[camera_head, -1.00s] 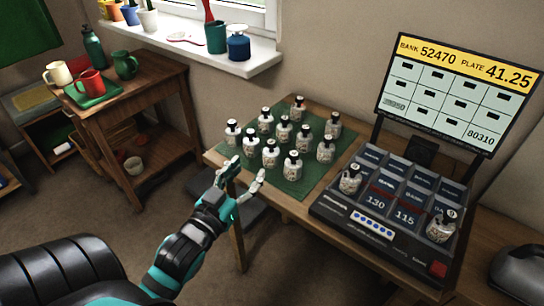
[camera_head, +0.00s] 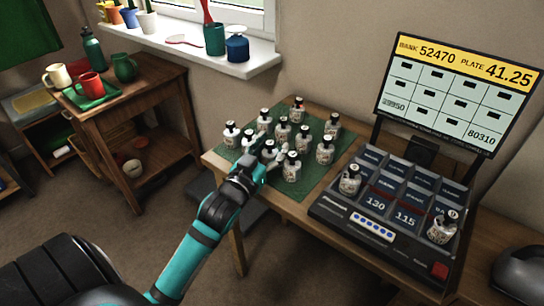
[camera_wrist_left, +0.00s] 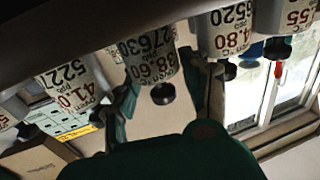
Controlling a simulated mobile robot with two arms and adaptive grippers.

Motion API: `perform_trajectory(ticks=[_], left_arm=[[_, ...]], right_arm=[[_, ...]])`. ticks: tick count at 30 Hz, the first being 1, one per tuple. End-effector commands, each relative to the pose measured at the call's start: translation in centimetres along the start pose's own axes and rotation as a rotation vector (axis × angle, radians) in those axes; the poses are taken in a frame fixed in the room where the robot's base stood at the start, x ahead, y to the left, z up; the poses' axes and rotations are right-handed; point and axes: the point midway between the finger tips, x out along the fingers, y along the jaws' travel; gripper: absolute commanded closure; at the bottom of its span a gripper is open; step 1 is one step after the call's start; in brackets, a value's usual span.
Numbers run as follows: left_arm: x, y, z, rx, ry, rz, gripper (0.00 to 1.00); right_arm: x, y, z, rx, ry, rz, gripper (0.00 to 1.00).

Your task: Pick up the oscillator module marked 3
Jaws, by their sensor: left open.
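Several white, bottle-like oscillator modules with black caps and printed labels stand upright on a green mat (camera_head: 314,181). I cannot read a 3 on any of them. My left gripper (camera_head: 268,155) is open at the front-left of the group, fingers reaching among the modules and partly hiding one (camera_head: 268,151). Another module (camera_head: 292,168) stands just right of it. In the left wrist view, which is upside down, a module labelled 38.60 (camera_wrist_left: 148,62) appears between the open fingers (camera_wrist_left: 165,100). Whether the fingers touch it cannot be told. My right gripper is out of view.
A black console (camera_head: 330,212) stands to the right, with two modules (camera_head: 350,181) (camera_head: 441,228) in it and a display board (camera_head: 458,92) behind. Neighbouring modules stand close around the gripper. A wooden side table (camera_head: 140,110) with mugs is at the left.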

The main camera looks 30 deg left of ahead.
Motion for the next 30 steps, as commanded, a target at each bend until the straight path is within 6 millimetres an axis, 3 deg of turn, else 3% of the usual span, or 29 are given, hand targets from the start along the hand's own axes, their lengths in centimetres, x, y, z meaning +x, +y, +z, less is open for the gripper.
perform_trajectory(ticks=[3, 14, 30], left_arm=[[-0.04, -0.01, 0.02, 0.0, -0.001, 0.0, 0.54], [-0.06, -0.01, 0.05, 0.0, -0.001, 0.0, 1.0], [-0.07, 0.0, 0.05, 0.0, -0.001, 0.0, 1.0]], right_arm=[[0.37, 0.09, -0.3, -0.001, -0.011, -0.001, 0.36], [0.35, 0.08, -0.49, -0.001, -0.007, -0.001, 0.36], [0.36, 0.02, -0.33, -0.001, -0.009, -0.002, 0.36]])
